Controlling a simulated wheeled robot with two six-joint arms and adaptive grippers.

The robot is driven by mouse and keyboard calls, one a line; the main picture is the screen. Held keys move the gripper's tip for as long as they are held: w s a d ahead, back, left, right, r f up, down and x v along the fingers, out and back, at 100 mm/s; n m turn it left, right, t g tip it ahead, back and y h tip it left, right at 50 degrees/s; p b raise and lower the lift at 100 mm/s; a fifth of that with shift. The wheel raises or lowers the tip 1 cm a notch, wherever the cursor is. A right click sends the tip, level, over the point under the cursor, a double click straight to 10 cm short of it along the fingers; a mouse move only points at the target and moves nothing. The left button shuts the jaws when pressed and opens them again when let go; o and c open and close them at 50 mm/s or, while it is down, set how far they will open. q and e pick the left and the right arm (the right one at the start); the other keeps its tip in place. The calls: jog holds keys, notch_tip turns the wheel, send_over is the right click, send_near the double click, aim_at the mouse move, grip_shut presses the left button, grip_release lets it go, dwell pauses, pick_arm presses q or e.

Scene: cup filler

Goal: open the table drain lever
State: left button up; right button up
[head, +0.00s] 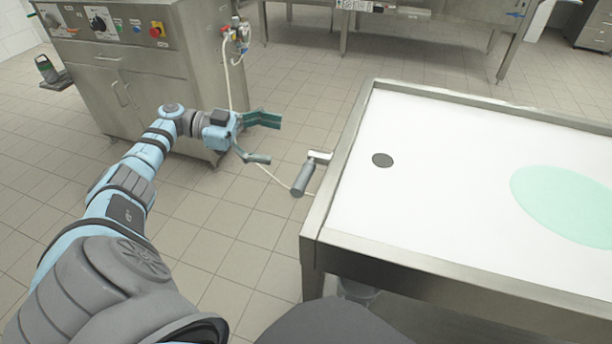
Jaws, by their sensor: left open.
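The table drain lever (303,178) sticks out from the left side of the steel table. It has a grey cylindrical handle hanging down at a slant from a short metal bracket. The table (336,190) has a white top with a dark round drain hole (382,160) near its left end. My left gripper (268,139) is to the left of the lever, with its green-grey fingers spread wide and nothing between them. It is apart from the handle. My right gripper is not in view.
A steel cabinet (130,75) with knobs and a red button stands behind my left arm. A thin white hose (228,75) hangs from its valves down toward the floor. A pale green patch (570,200) lies on the tabletop. Tiled floor is clear between cabinet and table.

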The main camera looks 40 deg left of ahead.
aim_at(301, 174)
pick_arm(q)
jog(key=s+r+m+g+y+b, duration=0.1)
jog(key=s+r+g, duration=0.1)
jog(key=s+g, duration=0.3)
jog(key=shift+t, duration=0.5)
jog(key=x, duration=0.4)
jog(key=b+x, duration=0.1)
jog(key=x, duration=0.2)
jog(key=b+x, duration=0.1)
jog(key=x, duration=0.3)
jog(key=shift+s+d+f, duration=0.15)
jog(key=shift+d+f, duration=0.2)
jog(key=shift+f, duration=0.05)
jog(key=shift+d+f, duration=0.1)
jog(key=shift+d, duration=0.3)
jog(key=c, duration=1.7)
jog(key=shift+w, duration=0.25)
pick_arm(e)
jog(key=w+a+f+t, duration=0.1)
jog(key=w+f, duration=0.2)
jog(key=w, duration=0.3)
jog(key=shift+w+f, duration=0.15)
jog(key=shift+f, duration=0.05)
